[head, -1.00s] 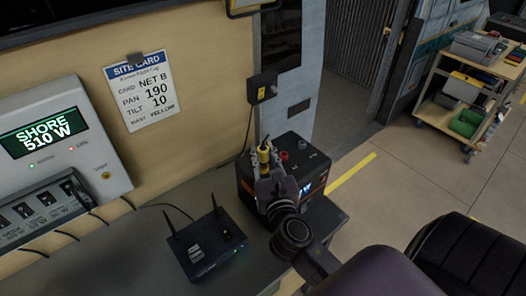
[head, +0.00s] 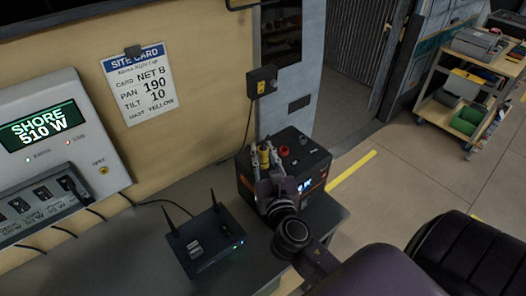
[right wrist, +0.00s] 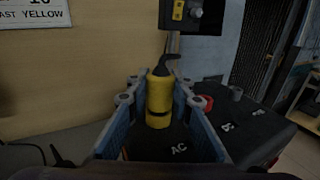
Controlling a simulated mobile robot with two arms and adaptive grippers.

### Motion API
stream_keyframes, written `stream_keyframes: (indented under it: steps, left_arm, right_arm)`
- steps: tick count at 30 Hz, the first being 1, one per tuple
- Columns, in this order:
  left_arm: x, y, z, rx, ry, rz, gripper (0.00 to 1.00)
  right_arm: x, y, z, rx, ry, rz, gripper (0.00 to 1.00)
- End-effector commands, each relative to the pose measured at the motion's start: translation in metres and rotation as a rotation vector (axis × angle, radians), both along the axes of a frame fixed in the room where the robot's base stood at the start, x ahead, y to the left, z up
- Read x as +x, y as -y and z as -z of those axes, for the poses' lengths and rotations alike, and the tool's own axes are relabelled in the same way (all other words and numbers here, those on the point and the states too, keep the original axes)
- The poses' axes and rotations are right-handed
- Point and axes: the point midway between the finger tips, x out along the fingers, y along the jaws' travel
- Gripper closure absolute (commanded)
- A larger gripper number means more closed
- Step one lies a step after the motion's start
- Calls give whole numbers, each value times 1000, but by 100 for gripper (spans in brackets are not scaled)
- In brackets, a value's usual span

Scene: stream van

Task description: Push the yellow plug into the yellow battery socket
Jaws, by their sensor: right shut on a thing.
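The yellow plug (head: 264,157) is upright, with a dark cable end at its top. It also shows in the right wrist view (right wrist: 159,100). My right gripper (head: 265,156) is shut on it, with one finger on each side. The black battery box (head: 302,152) stands on the counter, and the plug is over the left part of its top, near the "AC" lettering. The yellow socket is hidden beneath the plug and fingers, so I cannot tell how deep the plug sits. The battery's front display is lit but partly covered. My left gripper is out of view.
A red knob or socket (head: 284,151) is on the battery top, close right of my fingers. A black wall box (head: 262,81) with a hanging cable is behind. A router (head: 213,245) with two antennas stands front left. A cart (head: 470,75) is far right.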

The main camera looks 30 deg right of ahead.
Motion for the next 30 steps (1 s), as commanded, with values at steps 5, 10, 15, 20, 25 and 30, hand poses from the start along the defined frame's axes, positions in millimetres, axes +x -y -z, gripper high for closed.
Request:
stream_keyframes:
  steps: [5,10,15,20,25,30]
  left_arm:
    - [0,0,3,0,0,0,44]
    - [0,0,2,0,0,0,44]
    - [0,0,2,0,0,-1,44]
    - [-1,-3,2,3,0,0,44]
    - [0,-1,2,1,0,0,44]
    - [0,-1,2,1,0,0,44]
  right_arm:
    - [0,0,5,1,-2,0,78]
    - [0,0,4,0,-1,0,59]
    - [0,0,4,0,-1,0,59]
    - [-2,-1,5,1,-2,0,59]
    - [-17,-7,6,1,-5,0,59]
    - [-47,-18,6,3,-7,0,59]
